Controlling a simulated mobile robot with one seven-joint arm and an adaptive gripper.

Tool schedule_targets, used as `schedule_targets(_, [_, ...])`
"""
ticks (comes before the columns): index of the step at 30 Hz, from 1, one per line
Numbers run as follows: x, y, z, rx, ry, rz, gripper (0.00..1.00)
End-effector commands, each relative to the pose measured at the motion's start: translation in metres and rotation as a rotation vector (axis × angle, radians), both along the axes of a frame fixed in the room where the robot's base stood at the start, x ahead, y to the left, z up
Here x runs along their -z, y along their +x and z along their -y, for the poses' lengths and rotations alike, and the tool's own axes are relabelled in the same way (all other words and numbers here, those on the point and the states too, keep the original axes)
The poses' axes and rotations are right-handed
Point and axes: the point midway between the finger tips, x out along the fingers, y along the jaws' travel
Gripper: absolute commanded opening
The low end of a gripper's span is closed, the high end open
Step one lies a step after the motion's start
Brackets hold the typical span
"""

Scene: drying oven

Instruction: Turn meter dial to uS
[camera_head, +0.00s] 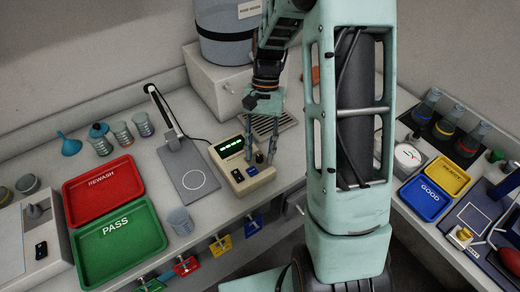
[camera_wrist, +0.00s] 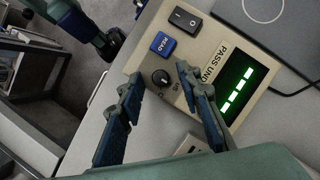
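The meter (camera_head: 226,165) is a beige box on the bench with a green lit display (camera_head: 231,147). In the wrist view, the meter (camera_wrist: 205,48) shows its black round dial (camera_wrist: 160,77), with a pale mark on the knob and small lettering beside it too small to read surely. My gripper (camera_wrist: 157,76) is open, its two fingers spread on either side of the dial in that view. Whether they touch it cannot be told. In the head view, my gripper (camera_head: 260,159) points down over the meter's right end.
Beside the dial are a blue READ button (camera_wrist: 163,44) and a black rocker switch (camera_wrist: 185,18). A grey stand plate (camera_head: 189,180) is left of the meter. Red (camera_head: 102,186) and green (camera_head: 120,240) trays and a beaker (camera_head: 180,220) stand further left.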

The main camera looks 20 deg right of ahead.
Motion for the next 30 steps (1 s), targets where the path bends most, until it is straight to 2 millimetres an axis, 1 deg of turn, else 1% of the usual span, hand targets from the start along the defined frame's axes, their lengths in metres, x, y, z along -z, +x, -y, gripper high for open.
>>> schedule_targets(2, [-0.004,0.002,0.001,0.000,0.000,0.002,0.32])
schedule_targets(5, [-0.016,0.007,0.003,0.000,-0.001,0.004,0.32])
schedule_targets(12, [-0.063,0.025,0.012,0.000,-0.001,0.005,0.32])
schedule_targets(15, [-0.081,0.032,0.015,0.000,-0.001,0.005,0.32])
schedule_targets(18, [-0.096,0.037,0.018,0.000,-0.001,0.004,0.32])
schedule_targets(21, [-0.105,0.040,0.019,0.000,0.000,0.003,0.32])
schedule_targets(24, [-0.110,0.041,0.020,0.000,-0.001,0.002,0.32])
schedule_targets(30, [-0.111,0.041,0.020,0.000,0.000,0.001,0.32])
